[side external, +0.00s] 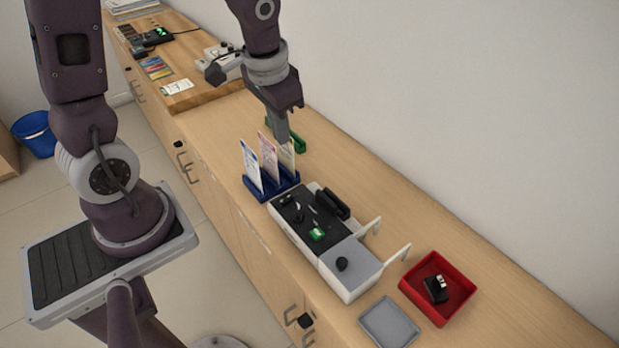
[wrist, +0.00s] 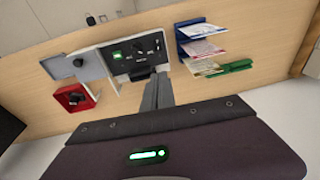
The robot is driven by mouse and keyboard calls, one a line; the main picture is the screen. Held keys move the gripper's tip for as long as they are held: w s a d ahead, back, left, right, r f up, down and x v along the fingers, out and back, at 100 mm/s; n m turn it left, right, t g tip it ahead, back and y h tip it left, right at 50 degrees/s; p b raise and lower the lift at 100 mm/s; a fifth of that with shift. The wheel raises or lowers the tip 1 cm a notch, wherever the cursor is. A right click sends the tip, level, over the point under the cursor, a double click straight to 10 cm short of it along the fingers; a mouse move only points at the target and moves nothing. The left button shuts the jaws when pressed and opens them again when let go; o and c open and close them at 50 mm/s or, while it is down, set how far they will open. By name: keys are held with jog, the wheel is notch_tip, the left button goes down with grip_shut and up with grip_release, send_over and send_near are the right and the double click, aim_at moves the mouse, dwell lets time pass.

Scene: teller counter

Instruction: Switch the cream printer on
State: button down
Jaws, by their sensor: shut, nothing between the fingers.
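A cream machine (side external: 352,290) stands on the counter; I take it for the printer, though its label is too small to read. Its black panel (side external: 298,222) carries several small controls and a lit green element (side external: 317,234). A grey plate with a black knob (side external: 341,263) is at its near end. In the wrist view the panel (wrist: 121,66) and green light (wrist: 118,55) show ahead of the fingertips. My gripper (side external: 284,140) is shut and empty, above the counter by the card rack and apart from the machine. It also shows in the wrist view (wrist: 158,78).
A blue rack (side external: 262,193) with upright leaflets stands beside the machine, with a green holder (side external: 299,146) behind. A red tray (side external: 462,291) holding a black object and a grey tray (side external: 374,316) lie at the near end. Another pale device (side external: 228,68) sits farther back.

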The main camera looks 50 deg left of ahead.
jog(key=s+d+r+t+h, duration=0.1)
jog(key=s+d+r+t, duration=0.2)
jog(key=s+r, duration=0.9)
jog(key=s+d, duration=0.2)
jog(key=shift+s+d+r+t, duration=0.15)
jog(key=shift+d+r+t, duration=0.25)
jog(key=w+a+f+m+g, duration=0.2)
jog(key=w+a+f+m, duration=0.1)
jog(key=w+f+m, duration=0.4)
jog(key=w+a+f+m+g, duration=0.1)
jog(key=w+a+f+m, duration=0.3)
jog(key=f+m, duration=0.6)
jog(key=w+m, duration=0.1)
jog(key=w, duration=0.1)
jog(key=shift+w+a+f+g, duration=0.2)
jog(key=shift+w+f+g, duration=0.05)
jog(key=shift+w+g, duration=0.15)
jog(key=shift+s, duration=0.1)
